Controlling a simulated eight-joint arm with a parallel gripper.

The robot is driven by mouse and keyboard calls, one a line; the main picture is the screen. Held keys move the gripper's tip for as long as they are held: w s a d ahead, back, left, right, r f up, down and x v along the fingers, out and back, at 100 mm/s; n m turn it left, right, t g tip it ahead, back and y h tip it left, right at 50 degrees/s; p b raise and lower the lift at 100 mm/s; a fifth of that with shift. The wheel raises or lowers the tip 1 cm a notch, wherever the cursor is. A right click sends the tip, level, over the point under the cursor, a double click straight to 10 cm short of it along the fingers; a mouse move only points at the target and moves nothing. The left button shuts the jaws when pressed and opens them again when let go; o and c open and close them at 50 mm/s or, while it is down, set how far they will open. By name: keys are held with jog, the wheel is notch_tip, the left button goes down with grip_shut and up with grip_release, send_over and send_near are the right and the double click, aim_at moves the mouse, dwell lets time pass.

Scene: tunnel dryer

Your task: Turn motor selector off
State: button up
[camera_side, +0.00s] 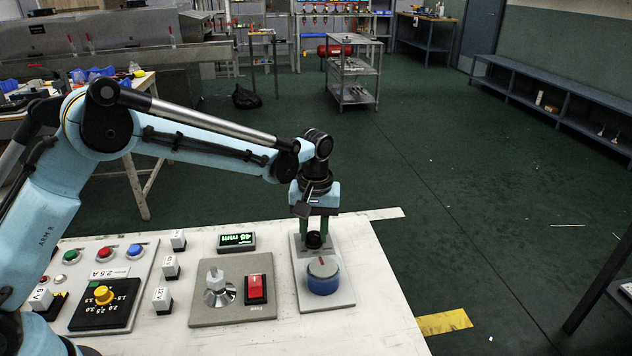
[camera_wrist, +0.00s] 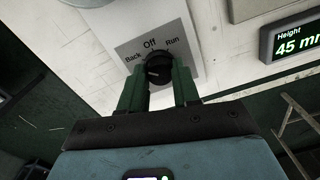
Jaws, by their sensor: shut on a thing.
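The motor selector is a black round knob (camera_wrist: 159,66) on a light grey plate (camera_wrist: 190,45). In the wrist view, the labels Back, Off and Run stand around it, with Off in the middle. My gripper (camera_wrist: 158,80) has its two green fingers on either side of the knob and is shut on it. In the side view, my gripper (camera_side: 315,230) points down at the knob (camera_side: 313,240) at the back of the plate. The fingers hide part of the knob, and I cannot tell clearly which label it points to.
A blue round knob (camera_side: 323,283) sits in front on the same plate. To the left are a red rocker switch (camera_side: 256,289), a green-lit height display (camera_side: 237,240) reading 45 mm, and a black dial with a yellow knob (camera_side: 104,295). The table's right edge is close by.

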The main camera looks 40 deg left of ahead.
aim_at(315, 235)
jog(key=shift+m, duration=0.4)
jog(key=m, duration=0.3)
jog(key=shift+m, duration=0.4)
jog(key=m, duration=0.5)
dwell(0.4)
jog(key=o, duration=1.1)
jog(key=shift+c, duration=0.2)
jog(key=shift+r, duration=0.1)
notch_tip(315, 235, up, 12)
jog(key=shift+d, duration=0.1)
